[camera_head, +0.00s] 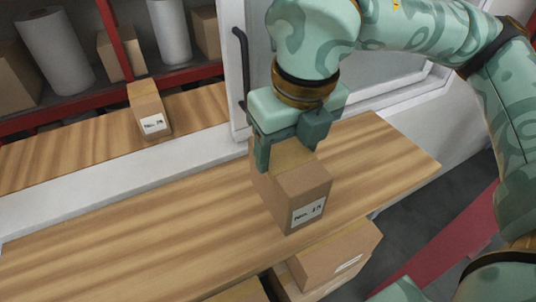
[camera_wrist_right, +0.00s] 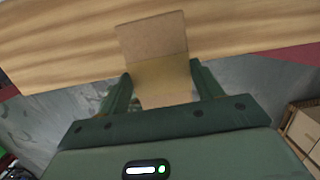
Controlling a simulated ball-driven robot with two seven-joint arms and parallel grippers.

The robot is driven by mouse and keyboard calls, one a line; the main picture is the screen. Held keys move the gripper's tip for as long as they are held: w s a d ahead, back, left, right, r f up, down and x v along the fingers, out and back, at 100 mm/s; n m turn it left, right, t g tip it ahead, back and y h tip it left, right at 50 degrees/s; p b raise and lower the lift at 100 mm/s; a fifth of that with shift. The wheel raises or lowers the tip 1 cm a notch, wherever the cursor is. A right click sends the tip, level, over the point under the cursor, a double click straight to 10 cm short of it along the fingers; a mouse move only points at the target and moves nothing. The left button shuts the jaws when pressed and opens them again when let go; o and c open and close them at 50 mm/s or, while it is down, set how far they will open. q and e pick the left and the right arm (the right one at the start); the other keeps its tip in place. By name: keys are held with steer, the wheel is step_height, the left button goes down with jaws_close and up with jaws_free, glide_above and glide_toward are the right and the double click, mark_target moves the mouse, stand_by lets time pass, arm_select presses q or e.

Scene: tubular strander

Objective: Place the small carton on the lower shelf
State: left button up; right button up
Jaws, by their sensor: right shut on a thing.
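My right gripper (camera_head: 288,150) is shut on a brown carton (camera_head: 292,200) with a white label on its front. One finger lies on each side of the carton's top. The carton is upright at the near wooden shelf board (camera_head: 130,250); I cannot tell whether its base touches the wood. In the right wrist view the carton (camera_wrist_right: 153,45) sits between both fingers, with the wood beyond it. Another labelled carton (camera_head: 149,110) stands on a wooden surface further back at the left. My left gripper is not in view.
A white-framed panel with a dark handle (camera_head: 241,70) stands behind the right gripper. More cartons (camera_head: 335,255) are stacked below the near board's front edge. A red-framed shelf (camera_head: 195,74) with white rolls and boxes is at the back left. The near board's left part is clear.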

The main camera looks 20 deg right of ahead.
steer(key=w+f, duration=0.4)
steer(key=f, duration=0.1)
steer(key=shift+d, duration=0.2)
steer(key=f, duration=0.3)
steer(key=shift+w+f+b, duration=0.2)
steer(key=shift+f+b, duration=0.05)
steer(key=shift+b, duration=0.15)
steer(key=shift+s, duration=0.1)
steer(key=shift+f, duration=0.15)
steer(key=o, duration=1.4)
steer(key=shift+o, duration=0.2)
